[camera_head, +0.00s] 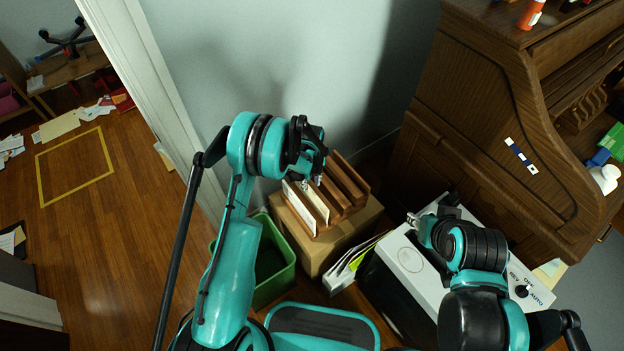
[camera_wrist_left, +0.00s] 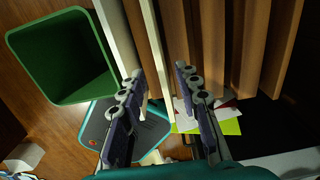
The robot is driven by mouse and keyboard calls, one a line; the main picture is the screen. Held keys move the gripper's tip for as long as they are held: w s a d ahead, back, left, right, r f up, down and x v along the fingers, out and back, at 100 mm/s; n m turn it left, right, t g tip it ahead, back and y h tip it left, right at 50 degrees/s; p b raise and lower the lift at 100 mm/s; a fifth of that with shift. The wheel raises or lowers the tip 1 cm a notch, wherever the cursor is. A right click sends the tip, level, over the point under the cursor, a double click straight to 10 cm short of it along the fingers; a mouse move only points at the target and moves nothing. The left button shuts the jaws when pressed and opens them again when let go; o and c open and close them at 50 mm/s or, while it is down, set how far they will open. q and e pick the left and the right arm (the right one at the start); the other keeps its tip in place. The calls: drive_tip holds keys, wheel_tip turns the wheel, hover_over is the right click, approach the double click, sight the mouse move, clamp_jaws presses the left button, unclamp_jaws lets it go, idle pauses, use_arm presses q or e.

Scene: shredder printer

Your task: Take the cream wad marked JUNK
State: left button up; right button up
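A wooden sorter (camera_head: 350,186) stands on a cardboard box (camera_head: 350,236) and holds upright pale wads. One cream wad (camera_wrist_left: 153,45) lies between the fingers of my left gripper (camera_wrist_left: 162,85) in the left wrist view; a whiter wad (camera_wrist_left: 116,35) is left of it. No JUNK mark is legible, so I cannot tell which wad bears it. My left gripper (camera_head: 304,182) is open over the sorter, with a gap visible on the right of the cream wad. My right gripper (camera_head: 412,220) is over the white-topped shredder; its finger opening is unclear.
A green bin (camera_head: 270,262), seemingly empty, stands left of the box. Papers and folders (camera_head: 350,262) stand between the box and the shredder (camera_head: 408,262), which has a REV/OFF/AUTO knob. A wooden desk (camera_head: 480,130) stands behind on the right. A yellow square (camera_head: 75,165) marks the floor at left.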

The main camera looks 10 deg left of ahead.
sight(311, 189)
use_arm(q)
wheel_tip(311, 189, down, 6)
drive_tip(key=shift+r+b, duration=0.25)
drive_tip(key=shift+b, duration=0.65)
clamp_jaws()
drive_tip(key=shift+r, duration=0.1)
drive_tip(key=shift+r+p, duration=0.45)
drive_tip(key=shift+r, duration=0.5)
